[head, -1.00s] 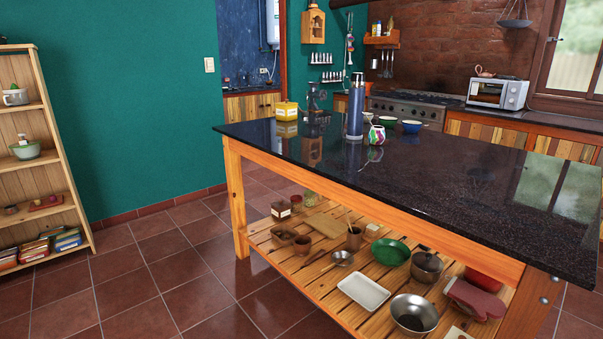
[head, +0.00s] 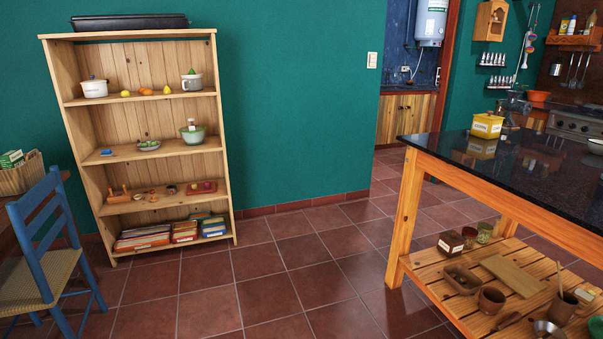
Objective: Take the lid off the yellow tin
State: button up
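The yellow tin (head: 487,126) stands on the far left end of the dark island top, at the right of the head view. It is box-shaped with a pale label on its front, and its lid (head: 488,117) appears to be on, with a small dark knob on top. A dark metal grinder-like device (head: 515,106) stands just behind and right of it. My gripper is not in view.
The dark-topped wooden island (head: 553,176) fills the right side, with pots and boards on its lower shelf. A wooden bookcase (head: 229,190) stands against the green wall. A blue chair (head: 48,245) is at the left. The tiled floor between is clear.

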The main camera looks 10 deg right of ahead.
aim_at(489, 115)
jog(key=i+j, duration=0.1)
jog(key=i, duration=1.75)
